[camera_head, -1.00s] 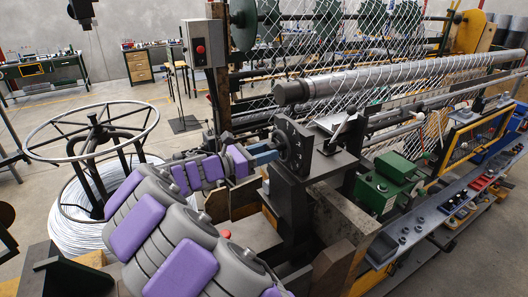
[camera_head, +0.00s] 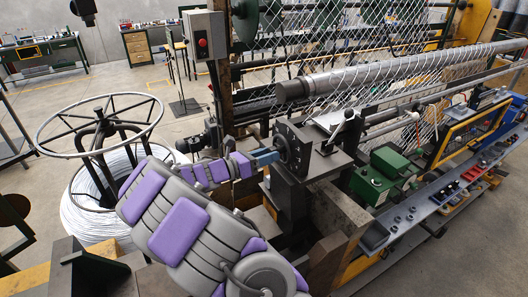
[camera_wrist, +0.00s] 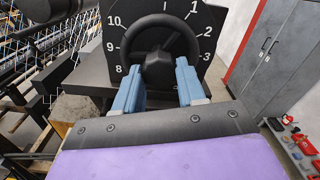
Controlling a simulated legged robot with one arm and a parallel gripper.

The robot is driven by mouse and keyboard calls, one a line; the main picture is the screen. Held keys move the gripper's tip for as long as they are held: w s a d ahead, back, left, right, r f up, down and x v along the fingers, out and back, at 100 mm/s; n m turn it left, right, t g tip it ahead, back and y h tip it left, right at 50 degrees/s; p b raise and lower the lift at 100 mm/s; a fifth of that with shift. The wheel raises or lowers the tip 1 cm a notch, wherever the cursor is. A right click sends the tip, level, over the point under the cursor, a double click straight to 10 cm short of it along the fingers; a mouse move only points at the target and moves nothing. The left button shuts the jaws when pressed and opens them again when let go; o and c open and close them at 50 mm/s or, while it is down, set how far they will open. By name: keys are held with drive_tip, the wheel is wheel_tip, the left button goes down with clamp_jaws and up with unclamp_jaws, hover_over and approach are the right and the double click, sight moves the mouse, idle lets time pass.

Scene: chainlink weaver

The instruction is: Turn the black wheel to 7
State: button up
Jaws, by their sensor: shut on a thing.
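The black wheel (camera_wrist: 158,20) is a ring with a central hub, mounted on a black dial plate (camera_wrist: 213,22) with white numbers. In the wrist view 10, 9 and 8 show on the left and 1, 2 and 3 on the right; lower numbers are hidden. My gripper (camera_wrist: 158,70) has its two blue fingers on either side of the wheel's lower part, shut on it. I cannot make out any pointer setting. In the head view my gripper (camera_head: 264,158) reaches the dial plate (camera_head: 297,150) from the left, and the wheel is hardly visible there.
A wire coil (camera_head: 90,215) under a round reel frame stands left of my arm. A grey box with a red button (camera_head: 203,42) stands behind it. A green box (camera_head: 372,186) and a long roller (camera_head: 400,70) lie to the right. Grey cabinets (camera_wrist: 275,50) stand beyond the wheel.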

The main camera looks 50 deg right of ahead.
drive_tip(key=o, duration=1.1)
drive_tip(key=shift+d+f, duration=0.15)
drive_tip(key=shift+d, duration=0.45)
drive_tip(key=shift+c, duration=0.2)
drive_tip(key=b+v, duration=0.2)
drive_tip(key=v, duration=1.5)
drive_tip(key=shift+a, duration=0.35)
drive_tip(key=shift+d, duration=0.15)
